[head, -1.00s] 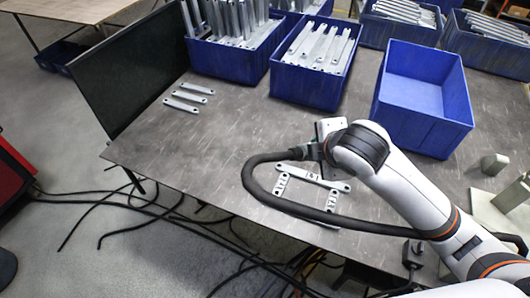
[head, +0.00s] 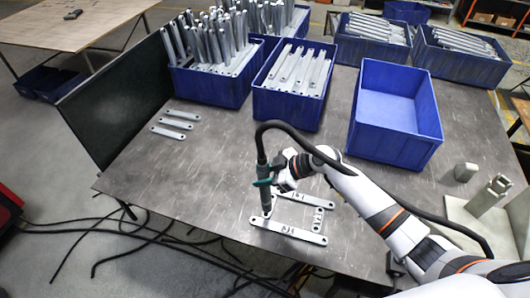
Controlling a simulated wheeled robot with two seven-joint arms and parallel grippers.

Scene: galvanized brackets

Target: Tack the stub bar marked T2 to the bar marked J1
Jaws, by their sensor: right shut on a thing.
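Galvanized bars lie in a rectangle near the table's front edge. The front bar (head: 290,233) carries dark marks that are too small to read surely. The back bar (head: 312,199) also carries marks and is partly behind my right gripper. A short stub bar (head: 318,219) joins their right ends in outline. The left stub is mostly hidden by the torch; I cannot tell which piece is T2 or J1. My right gripper (head: 267,182) is shut on a dark welding torch (head: 265,199), held upright with its tip by the front bar's left end. My left gripper is out of view.
Three loose bars (head: 175,125) lie at the left by a dark screen (head: 115,90). Blue crates of bars (head: 292,105) and an empty blue crate (head: 395,140) stand at the back. A hose (head: 300,132) arches over my right gripper. A metal fixture (head: 488,197) stands at the right.

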